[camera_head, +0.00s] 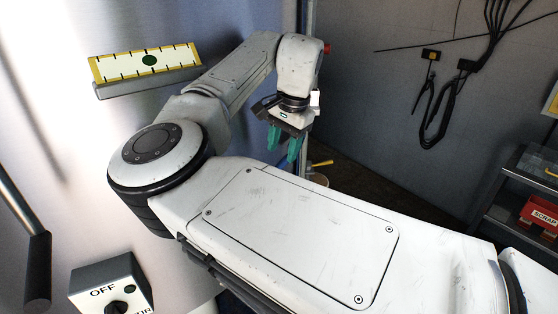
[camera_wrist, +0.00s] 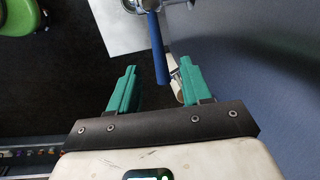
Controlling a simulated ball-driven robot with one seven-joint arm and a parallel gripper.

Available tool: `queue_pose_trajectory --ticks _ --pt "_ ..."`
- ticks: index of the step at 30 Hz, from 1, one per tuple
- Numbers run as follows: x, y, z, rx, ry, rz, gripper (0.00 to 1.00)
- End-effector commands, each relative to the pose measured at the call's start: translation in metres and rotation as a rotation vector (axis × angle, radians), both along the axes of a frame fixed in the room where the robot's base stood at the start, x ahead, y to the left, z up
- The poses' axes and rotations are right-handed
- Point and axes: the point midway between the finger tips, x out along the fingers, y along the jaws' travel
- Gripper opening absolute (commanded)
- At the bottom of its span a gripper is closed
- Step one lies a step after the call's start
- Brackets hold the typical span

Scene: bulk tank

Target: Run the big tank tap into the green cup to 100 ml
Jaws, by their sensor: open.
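My gripper (camera_head: 285,146) has green fingers and is open, pointing down at the side of the steel tank (camera_head: 50,130). The wrist view shows its two fingers (camera_wrist: 157,82) spread apart with nothing held between them. A blue lever handle (camera_wrist: 157,48) on a metal tap (camera_wrist: 150,5) lies ahead of the fingertips in that view, in line with the gap. I cannot tell if they touch it. A rounded green object (camera_wrist: 25,15) is at the upper left of the wrist view, cut off by the edge; I cannot tell whether it is the green cup.
A switch box marked OFF (camera_head: 110,284) is at lower left. A shelf with a red SCRAP bin (camera_head: 540,213) is at right. A yellow-handled item (camera_head: 321,163) shows beyond my arm.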

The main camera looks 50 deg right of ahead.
Motion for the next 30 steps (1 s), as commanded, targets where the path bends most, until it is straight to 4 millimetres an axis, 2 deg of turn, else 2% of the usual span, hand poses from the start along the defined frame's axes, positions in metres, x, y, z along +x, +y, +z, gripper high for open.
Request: queue_pose_trajectory --ticks 3,9,21,30 --pt "0.004 0.001 -0.020 0.002 0.000 0.001 0.48" --pt "0.008 0.000 -0.042 0.000 0.000 0.001 0.48" --pt "0.009 0.000 -0.049 -0.001 -0.001 0.000 0.48" --pt "0.009 0.000 -0.048 0.000 -0.001 0.000 0.20"
